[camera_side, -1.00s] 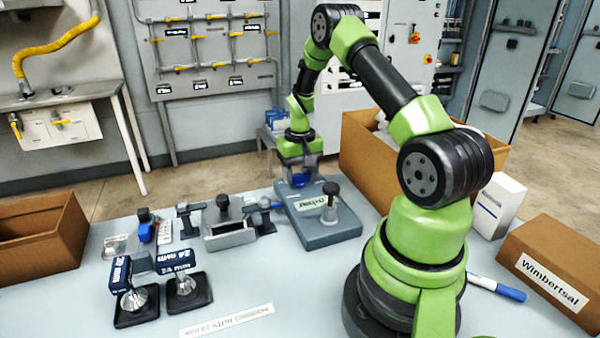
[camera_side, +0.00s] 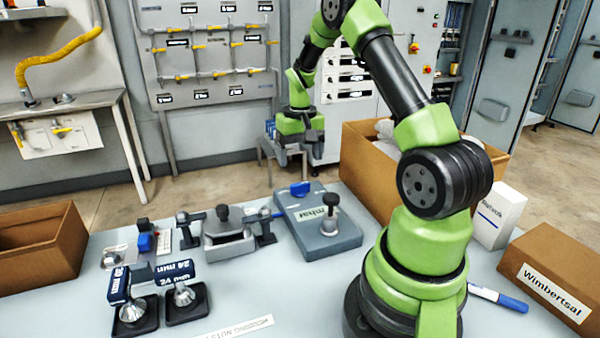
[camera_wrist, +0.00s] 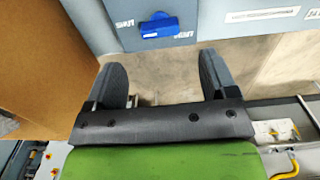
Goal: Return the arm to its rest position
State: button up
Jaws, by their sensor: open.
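My gripper (camera_side: 301,155) is raised in the air above the back of the grey machine box in the side view. Its jaws are apart with nothing between them; the two fingers also show in the wrist view (camera_wrist: 165,85). The grey box (camera_side: 335,243) stands on the table and carries a label, a black knob (camera_side: 330,198) and a blue block (camera_side: 300,189) at its back edge. The blue block also shows in the wrist view (camera_wrist: 158,26), beyond the fingers and apart from them.
The roller sheeter (camera_side: 228,237) stands left of the grey box. Two nut stands (camera_side: 187,297) are at the front left. Cardboard boxes stand left (camera_side: 40,245), behind my arm (camera_side: 368,175) and right (camera_side: 552,270). A blue-capped marker (camera_side: 498,297) lies right of my base. Space above the table is free.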

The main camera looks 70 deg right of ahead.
notch_tip(320, 180, up, 2)
jog(key=shift+r, duration=0.2)
jog(key=s+a+r+n+t, duration=0.2)
jog(key=a+r+t, duration=0.2)
jog(key=a+r, duration=1.1)
jog(key=s+a+r+n+t+y, duration=0.1)
jog(key=s+a+n+t+y, duration=0.1)
jog(key=s+a, duration=0.8)
jog(key=shift+s+a+r+n+t, duration=0.3)
jog(key=shift+s+a+n+t, duration=0.15)
jog(key=shift+t, duration=0.15)
